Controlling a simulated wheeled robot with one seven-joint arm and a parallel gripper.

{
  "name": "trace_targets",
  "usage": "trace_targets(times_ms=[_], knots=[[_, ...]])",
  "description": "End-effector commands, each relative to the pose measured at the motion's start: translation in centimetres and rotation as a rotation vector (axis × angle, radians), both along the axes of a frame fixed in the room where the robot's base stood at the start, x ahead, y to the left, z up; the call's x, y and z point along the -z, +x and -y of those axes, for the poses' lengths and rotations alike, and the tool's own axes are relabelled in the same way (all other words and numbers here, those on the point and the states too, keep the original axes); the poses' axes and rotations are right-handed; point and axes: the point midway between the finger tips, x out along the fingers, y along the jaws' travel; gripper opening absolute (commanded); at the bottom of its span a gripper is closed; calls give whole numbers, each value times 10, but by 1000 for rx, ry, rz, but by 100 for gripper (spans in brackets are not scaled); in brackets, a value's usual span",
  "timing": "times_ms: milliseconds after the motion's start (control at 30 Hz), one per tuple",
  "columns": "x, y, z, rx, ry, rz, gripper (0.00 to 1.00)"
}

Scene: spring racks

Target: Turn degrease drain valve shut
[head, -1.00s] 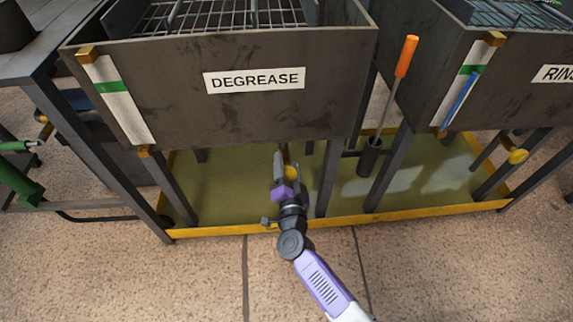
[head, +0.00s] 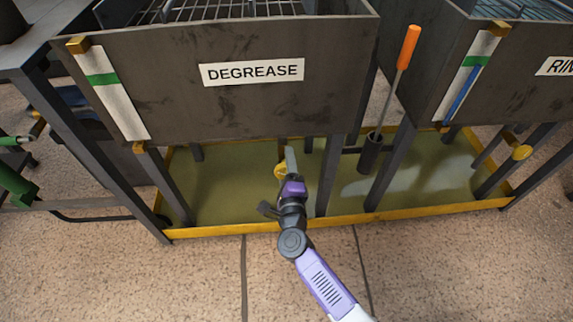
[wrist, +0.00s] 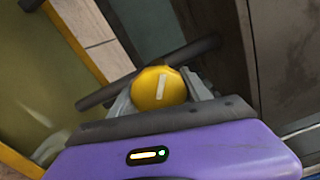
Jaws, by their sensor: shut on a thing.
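The degrease tank (head: 230,105) carries a "DEGREASE" label on its front. Its drain valve has a round yellow knob (head: 280,170) below the tank, partly covered by my gripper (head: 289,163) in the head view. In the wrist view the knob (wrist: 160,88) sits between the two grey fingers of my gripper (wrist: 158,92), which is shut on it. A white line on the knob's face runs nearly upright in that picture, leaning slightly right. A dark pipe (wrist: 185,55) passes behind the knob.
A yellow-rimmed drip tray (head: 235,228) lies under the tanks, with steel legs (head: 330,175) standing in it. An orange-handled tool (head: 408,48) stands in a dark holder at the right. The rinse tank (head: 500,95) has its own yellow knob (head: 521,152). The front floor is clear.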

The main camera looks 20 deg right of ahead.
Motion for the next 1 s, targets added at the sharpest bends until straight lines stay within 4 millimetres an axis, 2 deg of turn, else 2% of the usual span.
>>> trace_targets(times_ms=[600,1000], knots=[[8,0,-1,1,554,177,16],[8,0,-3,1,816,261,16]])
